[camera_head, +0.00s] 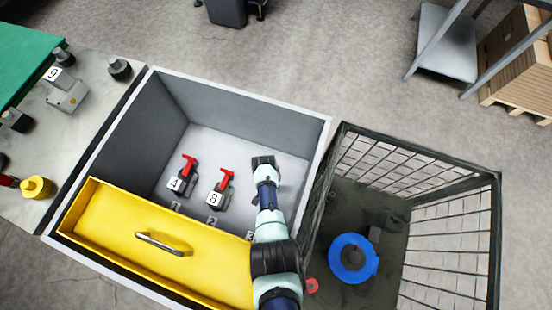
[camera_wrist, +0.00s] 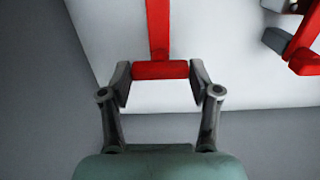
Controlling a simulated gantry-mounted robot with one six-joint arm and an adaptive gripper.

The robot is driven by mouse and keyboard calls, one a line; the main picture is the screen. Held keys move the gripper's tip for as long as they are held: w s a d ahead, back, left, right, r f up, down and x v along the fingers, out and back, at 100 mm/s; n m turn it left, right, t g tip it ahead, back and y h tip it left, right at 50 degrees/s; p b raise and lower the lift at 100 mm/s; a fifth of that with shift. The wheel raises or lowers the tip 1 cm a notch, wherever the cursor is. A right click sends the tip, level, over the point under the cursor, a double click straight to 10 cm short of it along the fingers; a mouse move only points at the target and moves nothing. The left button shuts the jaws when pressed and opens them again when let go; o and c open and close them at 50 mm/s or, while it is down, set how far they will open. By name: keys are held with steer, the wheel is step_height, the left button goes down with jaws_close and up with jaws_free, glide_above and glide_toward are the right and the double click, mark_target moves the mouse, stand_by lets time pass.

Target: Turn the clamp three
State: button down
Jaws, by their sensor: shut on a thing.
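My gripper (camera_head: 263,162) is inside the grey box, over its right end. In the wrist view, my gripper (camera_wrist: 160,78) is shut on the red crossbar of a T-shaped clamp handle (camera_wrist: 158,35), with a finger at each end of the bar. The body of this clamp is out of the wrist view, and my arm hides it in the head view. Two other clamps with red handles, the left clamp (camera_head: 184,175) and the middle clamp (camera_head: 222,190), stand on the box floor to the left of my arm. Part of another red handle (camera_wrist: 305,62) shows at the wrist view's right edge.
The grey box (camera_head: 240,105) has high walls. Number marks lie along the floor by the clamps. A black wire basket (camera_head: 420,165) holding a blue ring (camera_head: 338,270) stands at the right.

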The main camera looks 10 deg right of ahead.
steer(key=shift+f, duration=0.1)
stand_by(0.3)
steer(key=shift+c, duration=1.2)
jaws_free()
steer(key=shift+r, duration=0.2)
step_height(320, 180, up, 12)
